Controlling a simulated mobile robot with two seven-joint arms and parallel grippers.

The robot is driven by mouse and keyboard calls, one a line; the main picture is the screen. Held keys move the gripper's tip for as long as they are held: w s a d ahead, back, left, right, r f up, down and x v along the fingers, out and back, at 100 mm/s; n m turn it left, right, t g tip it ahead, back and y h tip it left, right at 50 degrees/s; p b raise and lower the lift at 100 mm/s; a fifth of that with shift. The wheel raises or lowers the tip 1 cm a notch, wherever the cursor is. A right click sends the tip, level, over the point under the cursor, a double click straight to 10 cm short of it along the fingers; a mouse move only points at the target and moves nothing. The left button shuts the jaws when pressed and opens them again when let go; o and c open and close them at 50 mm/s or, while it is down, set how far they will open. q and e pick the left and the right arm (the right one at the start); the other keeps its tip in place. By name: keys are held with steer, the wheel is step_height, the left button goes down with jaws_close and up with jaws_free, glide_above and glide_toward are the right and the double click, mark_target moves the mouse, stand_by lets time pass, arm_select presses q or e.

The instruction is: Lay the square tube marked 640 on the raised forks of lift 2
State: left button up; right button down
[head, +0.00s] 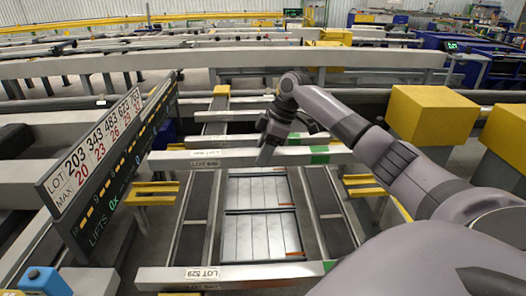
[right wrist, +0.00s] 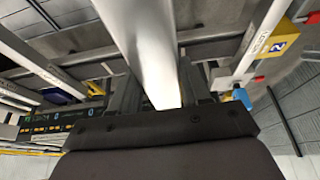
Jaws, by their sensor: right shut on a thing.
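My right gripper (head: 267,152) is shut on a pale square tube (head: 240,158) that lies crosswise in the head view. The tube has a white lot label on its left part and a green band near its right end. Its number is too small to read surely as 640. In the right wrist view the tube (right wrist: 150,45) runs between the two fingers (right wrist: 160,85). A yellow block marked 2 (right wrist: 279,46) shows at the upper right there. Yellow forks (head: 150,190) show left of the rails in the head view; which lift they belong to I cannot tell. My left gripper is not in view.
A tube labelled LOT 529 (head: 230,275) lies across the rails in front. Another tube (head: 235,139) lies behind the held one. A lot sign (head: 105,155) stands at the left, a blue box (head: 46,281) at lower left. Yellow blocks (head: 432,115) stand at the right.

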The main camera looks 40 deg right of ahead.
mark_target(273, 160)
step_height(273, 160, down, 9)
steer(key=b, duration=0.3)
steer(key=shift+f, duration=0.15)
stand_by(0.6)
steer(key=shift+c, duration=2.2)
jaws_free()
steer(key=v, duration=0.7)
